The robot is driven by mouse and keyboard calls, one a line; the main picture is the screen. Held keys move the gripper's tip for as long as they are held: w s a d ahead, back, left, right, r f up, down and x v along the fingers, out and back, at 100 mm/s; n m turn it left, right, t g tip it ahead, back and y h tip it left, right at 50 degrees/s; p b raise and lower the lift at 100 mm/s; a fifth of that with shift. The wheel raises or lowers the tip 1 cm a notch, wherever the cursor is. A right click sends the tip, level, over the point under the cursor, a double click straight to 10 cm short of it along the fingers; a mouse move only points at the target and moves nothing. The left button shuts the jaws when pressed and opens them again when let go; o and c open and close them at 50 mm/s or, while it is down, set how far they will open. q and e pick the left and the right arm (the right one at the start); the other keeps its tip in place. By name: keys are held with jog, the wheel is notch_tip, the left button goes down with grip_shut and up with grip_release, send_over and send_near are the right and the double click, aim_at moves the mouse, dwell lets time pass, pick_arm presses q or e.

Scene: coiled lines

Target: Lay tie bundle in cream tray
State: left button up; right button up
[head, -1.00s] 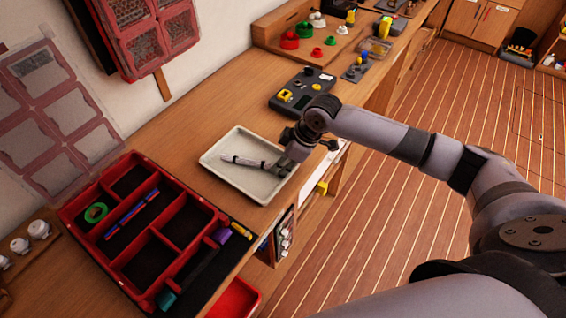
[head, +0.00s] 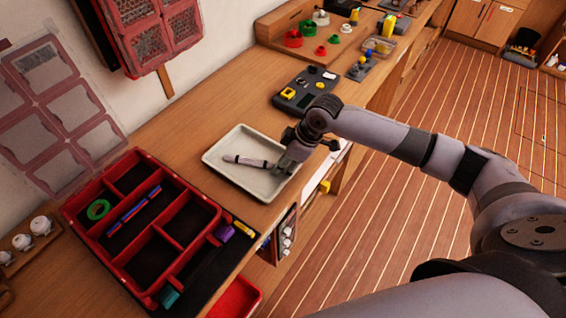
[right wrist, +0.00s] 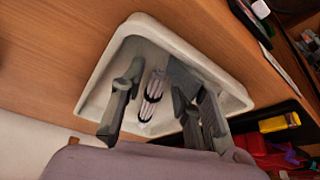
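The tie bundle (head: 246,161), pale with dark bands, lies on the floor of the cream tray (head: 228,180). In the right wrist view the bundle (right wrist: 152,95) also rests inside the tray (right wrist: 92,87), between the lines of the two fingers. My right gripper (head: 284,165) is over the right part of the tray, at the bundle's right end. In the right wrist view the right gripper (right wrist: 152,88) has its fingers spread apart, with the bundle beyond them. My left gripper is not in view.
A red compartment organizer (head: 118,230) with green tape (head: 98,209) stands left of the tray. A dark device (head: 306,90) sits behind the tray. A wooden rack with colored parts is at the back.

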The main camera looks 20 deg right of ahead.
jog(key=b+v, duration=0.1)
jog(key=v, duration=1.1)
jog(key=shift+d+r, duration=0.2)
jog(key=shift+r, duration=0.2)
